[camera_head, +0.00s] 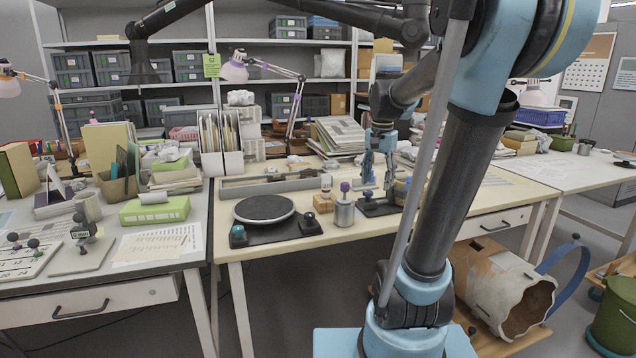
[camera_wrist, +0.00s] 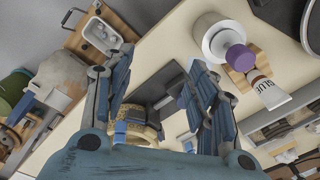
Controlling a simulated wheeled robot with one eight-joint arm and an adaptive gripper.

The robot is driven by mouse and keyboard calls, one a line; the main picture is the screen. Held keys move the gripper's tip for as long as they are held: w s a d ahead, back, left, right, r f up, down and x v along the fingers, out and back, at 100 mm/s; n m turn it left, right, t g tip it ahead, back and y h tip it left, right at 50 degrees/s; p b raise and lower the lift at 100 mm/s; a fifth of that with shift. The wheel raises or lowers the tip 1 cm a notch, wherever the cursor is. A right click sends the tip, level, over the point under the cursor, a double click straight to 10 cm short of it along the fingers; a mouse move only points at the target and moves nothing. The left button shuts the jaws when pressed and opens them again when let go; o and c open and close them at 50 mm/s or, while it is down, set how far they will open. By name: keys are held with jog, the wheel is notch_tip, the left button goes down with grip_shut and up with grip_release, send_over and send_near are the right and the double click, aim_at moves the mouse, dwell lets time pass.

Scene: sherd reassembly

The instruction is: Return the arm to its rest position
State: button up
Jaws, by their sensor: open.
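My gripper (camera_head: 375,166) hangs pointing down over the middle of the cream worktable (camera_head: 282,245), above a dark stand (camera_head: 378,208). In the wrist view its two blue fingers (camera_wrist: 156,65) are spread apart with nothing held between them. My arm reaches up and bends back down to it, clear of the shelves in the picture. Below and between the fingers, the wrist view shows part of a dark grey stand (camera_wrist: 168,92) and a tan round thing with a blue band (camera_wrist: 135,132). Finger contact with the stand cannot be told.
A white jar with a purple knob (camera_head: 345,210), a glue tube (camera_head: 326,183) on a wooden block and a black turntable (camera_head: 264,208) stand left of my gripper. A large broken-edged vessel (camera_head: 492,282) lies low at right.

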jog(key=s+f+n, duration=0.3)
jog(key=s+f, duration=0.5)
jog(key=s, duration=0.2)
jog(key=s+f+n+t, duration=0.1)
jog(key=s+f+n, duration=0.3)
jog(key=s+f, duration=0.4)
jog(key=s, duration=0.3)
jog(key=shift+n, duration=0.3)
jog(key=shift+d, duration=0.1)
